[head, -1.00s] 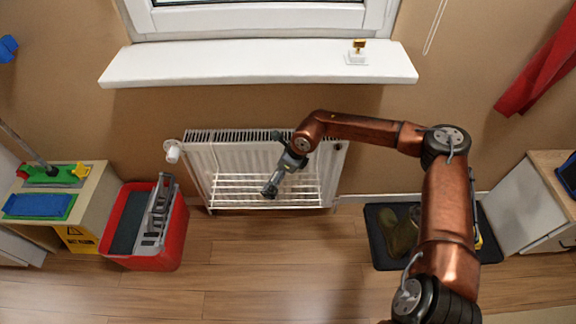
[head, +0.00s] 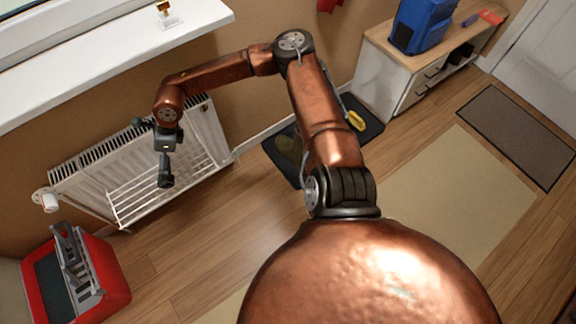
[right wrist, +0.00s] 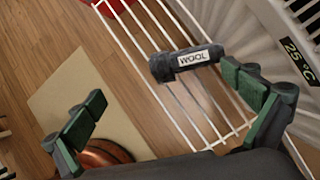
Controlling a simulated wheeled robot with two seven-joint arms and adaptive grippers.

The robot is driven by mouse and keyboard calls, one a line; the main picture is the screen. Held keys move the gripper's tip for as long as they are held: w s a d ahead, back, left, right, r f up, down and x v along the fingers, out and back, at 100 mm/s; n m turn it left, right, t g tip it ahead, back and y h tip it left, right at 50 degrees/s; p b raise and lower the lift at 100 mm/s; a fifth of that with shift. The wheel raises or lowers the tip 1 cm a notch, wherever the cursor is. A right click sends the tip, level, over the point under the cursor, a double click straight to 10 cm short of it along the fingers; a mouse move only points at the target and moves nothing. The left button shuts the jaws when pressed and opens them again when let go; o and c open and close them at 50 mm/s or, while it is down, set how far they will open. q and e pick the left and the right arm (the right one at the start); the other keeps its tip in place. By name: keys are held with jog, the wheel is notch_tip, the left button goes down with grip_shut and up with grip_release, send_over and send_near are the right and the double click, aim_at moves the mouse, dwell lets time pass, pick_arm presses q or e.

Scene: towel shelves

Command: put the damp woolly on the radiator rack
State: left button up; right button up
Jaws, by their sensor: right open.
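The woolly (right wrist: 185,64) is a dark grey piece with a white WOOL label, lying across the white wire bars of the radiator rack (right wrist: 158,90) in the right wrist view. My right gripper (right wrist: 170,105) is open, its green-padded fingers wide apart. The woolly is beyond the fingertips, with its right end close to the right finger; it does not look gripped. In the head view the radiator rack (head: 190,178) juts from the radiator's front, and my right gripper (head: 165,152) is over it. My left gripper is out of view.
The white radiator (head: 95,182) stands against the wall below a windowsill (head: 110,45); its display (right wrist: 297,62) reads 25 °C. A red bucket (head: 110,285) stands on the floor nearby. A dark boot mat (head: 368,128) lies right of the radiator. Floor in front is clear.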

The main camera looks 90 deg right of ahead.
jog(key=s+a+f+m+t+y, duration=0.2)
jog(key=a+m+t+y, duration=0.6)
jog(key=a, duration=1.3)
jog(key=s+d+f+m+g+h, duration=0.2)
jog(key=s+d+f+m+h, duration=0.4)
jog(key=s+f+m, duration=0.45)
jog(key=s+d+f+m+g+h, duration=0.2)
jog(key=s+d+f+m+h, duration=0.4)
jog(key=m, duration=0.7)
jog(key=s+a+f+m+g, duration=0.1)
jog(key=s+a+m+g, duration=0.1)
jog(key=s, duration=0.7)
jog(key=s+a+f+m+g+y, duration=0.1)
jog(key=s+a+f+m+g, duration=0.1)
jog(key=s, duration=0.8)
jog(key=s+a+f+m+g+y, duration=0.1)
jog(key=s+g, duration=0.4)
jog(key=s, duration=0.5)
jog(key=shift+a+f+m, duration=0.6)
jog(key=shift+a+m, duration=0.2)
jog(key=shift+m, duration=0.35)
jog(key=shift+s, duration=0.1)
